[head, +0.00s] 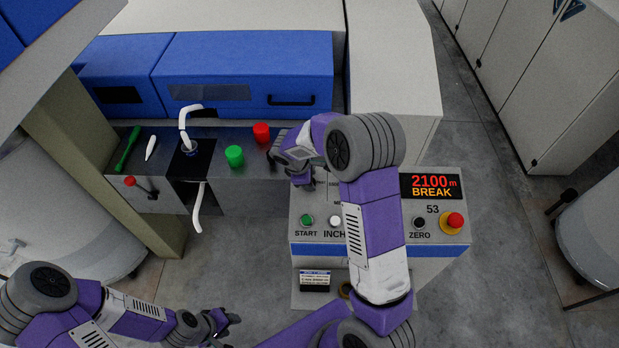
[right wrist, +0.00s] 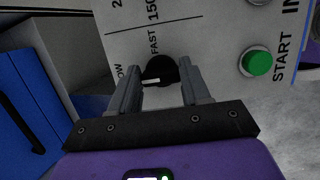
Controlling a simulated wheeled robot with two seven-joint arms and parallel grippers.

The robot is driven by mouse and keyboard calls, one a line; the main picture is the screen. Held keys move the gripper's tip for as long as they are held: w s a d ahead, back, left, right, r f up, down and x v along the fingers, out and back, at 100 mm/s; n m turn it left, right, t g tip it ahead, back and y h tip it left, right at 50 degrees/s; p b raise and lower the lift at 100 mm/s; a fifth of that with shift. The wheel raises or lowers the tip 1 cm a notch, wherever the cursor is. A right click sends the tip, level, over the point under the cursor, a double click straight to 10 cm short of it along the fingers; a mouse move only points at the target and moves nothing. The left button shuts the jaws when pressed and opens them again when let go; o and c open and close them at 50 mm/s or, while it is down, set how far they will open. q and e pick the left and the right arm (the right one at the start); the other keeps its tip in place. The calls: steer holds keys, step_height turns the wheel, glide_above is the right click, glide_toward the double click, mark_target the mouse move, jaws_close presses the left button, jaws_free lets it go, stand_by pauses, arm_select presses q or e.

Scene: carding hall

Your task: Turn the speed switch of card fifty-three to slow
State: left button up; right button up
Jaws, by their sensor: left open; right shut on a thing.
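The control panel of card 53 (head: 330,234) stands ahead, its display (head: 431,187) reading "2100 m BREAK". The speed switch (right wrist: 160,71) is a round black knob with a white mark, seen in the right wrist view beside "FAST" and a partly covered word ending in "OW". The mark points left in that view; I cannot tell its exact setting. My right gripper (right wrist: 160,74) is shut on the knob, one finger on each side. In the head view the right gripper (head: 302,180) and arm hide the switch. My left gripper (head: 228,323) is open and empty, low over the floor.
The panel carries a green START button (head: 307,220), a white INCH button (head: 335,221), a black ZERO button (head: 419,223) and a red stop button (head: 454,220). Red (head: 262,132) and green (head: 235,156) cylinders stand on the dark shelf to the left.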

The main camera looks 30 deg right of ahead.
steer(key=o, duration=1.1)
steer(key=shift+c, duration=0.2)
steer(key=v, duration=0.7)
steer(key=shift+r+p, duration=0.25)
steer(key=shift+p, duration=0.15)
steer(key=shift+a, duration=0.1)
